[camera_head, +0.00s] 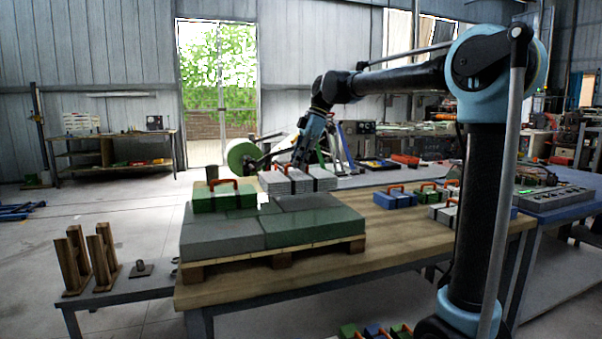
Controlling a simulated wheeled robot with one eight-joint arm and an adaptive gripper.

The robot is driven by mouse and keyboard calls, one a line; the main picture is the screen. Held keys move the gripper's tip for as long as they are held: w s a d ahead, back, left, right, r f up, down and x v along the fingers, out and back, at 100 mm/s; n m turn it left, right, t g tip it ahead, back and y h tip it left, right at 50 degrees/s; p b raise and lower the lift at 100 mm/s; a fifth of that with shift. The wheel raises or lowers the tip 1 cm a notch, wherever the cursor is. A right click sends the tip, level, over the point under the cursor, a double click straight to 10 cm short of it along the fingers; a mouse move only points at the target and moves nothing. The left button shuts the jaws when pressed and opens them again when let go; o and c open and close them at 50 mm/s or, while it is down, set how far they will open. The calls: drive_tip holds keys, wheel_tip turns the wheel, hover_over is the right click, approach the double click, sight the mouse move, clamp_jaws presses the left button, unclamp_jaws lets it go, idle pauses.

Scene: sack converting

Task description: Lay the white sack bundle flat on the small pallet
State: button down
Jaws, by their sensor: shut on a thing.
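A white sack bundle (285,186) with dark straps and an orange handle hangs from my gripper (299,166), which is shut on it. The bundle looks level. It is over the back part of the small pallet (282,261), whose top carries a layer of grey and green sack bundles (300,228). A gap seems to show under the white bundle, but whether it touches the layer is hard to tell. A green bundle (212,202) with an orange handle lies on the layer, just left of the white one. My fingertips are small and partly hidden by the handle.
The pallet stands on a wooden table (400,255). Blue bundles (393,201), green bundles (428,192) and another white bundle (441,213) lie to the right. Wooden stands (72,262) are on a low bench at left. The layer's right part looks bare.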

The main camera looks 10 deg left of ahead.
sight(299, 174)
wheel_tip(299, 174, down, 3)
drive_tip(key=shift+s+f, duration=0.1)
drive_tip(key=c, duration=1.7)
unclamp_jaws()
